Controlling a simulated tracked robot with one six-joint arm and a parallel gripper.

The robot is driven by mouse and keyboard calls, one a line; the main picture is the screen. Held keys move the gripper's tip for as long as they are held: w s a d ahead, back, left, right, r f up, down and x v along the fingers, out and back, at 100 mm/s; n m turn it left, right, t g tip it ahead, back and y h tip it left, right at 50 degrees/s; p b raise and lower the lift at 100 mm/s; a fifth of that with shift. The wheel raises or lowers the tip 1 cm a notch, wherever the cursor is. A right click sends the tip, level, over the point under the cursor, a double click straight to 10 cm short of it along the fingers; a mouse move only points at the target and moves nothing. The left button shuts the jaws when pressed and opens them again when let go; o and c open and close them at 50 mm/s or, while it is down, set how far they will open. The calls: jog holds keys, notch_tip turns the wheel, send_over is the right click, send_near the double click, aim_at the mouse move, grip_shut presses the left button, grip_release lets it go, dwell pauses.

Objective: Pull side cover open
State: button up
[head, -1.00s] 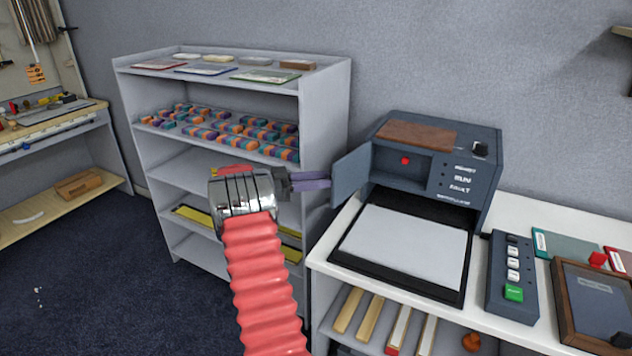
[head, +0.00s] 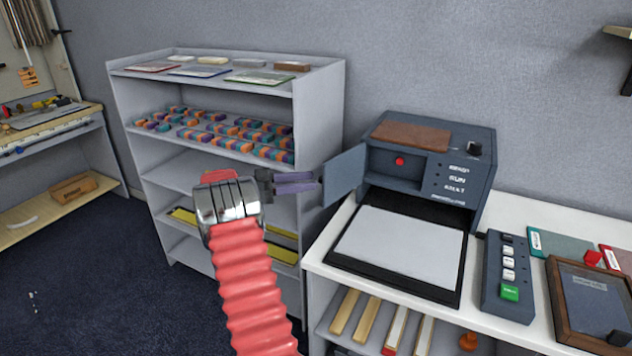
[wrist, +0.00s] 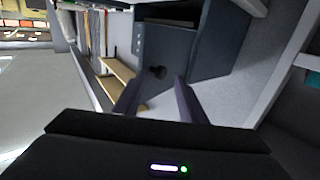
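The side cover (head: 344,174) is a blue-grey panel standing swung out from the left side of the dark machine (head: 440,150). An open compartment with a red button (head: 400,161) shows beside it. My gripper (head: 319,180) is just left of the cover's outer edge, its purple-grey fingers pointing at it. In the wrist view my gripper (wrist: 158,97) has its two fingers apart. A dark panel (wrist: 165,48) with a small black knob (wrist: 157,72) lies ahead, the knob showing between the fingers. I cannot tell whether the fingers touch the panel.
A grey shelf unit (head: 180,160) with colored blocks stands behind my arm. The white table (head: 480,300) holds a button box (head: 508,277) and a framed panel (head: 595,305) to the right of the machine.

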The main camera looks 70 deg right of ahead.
jog(key=v, duration=0.9)
jog(key=shift+s, duration=0.1)
dwell(0.3)
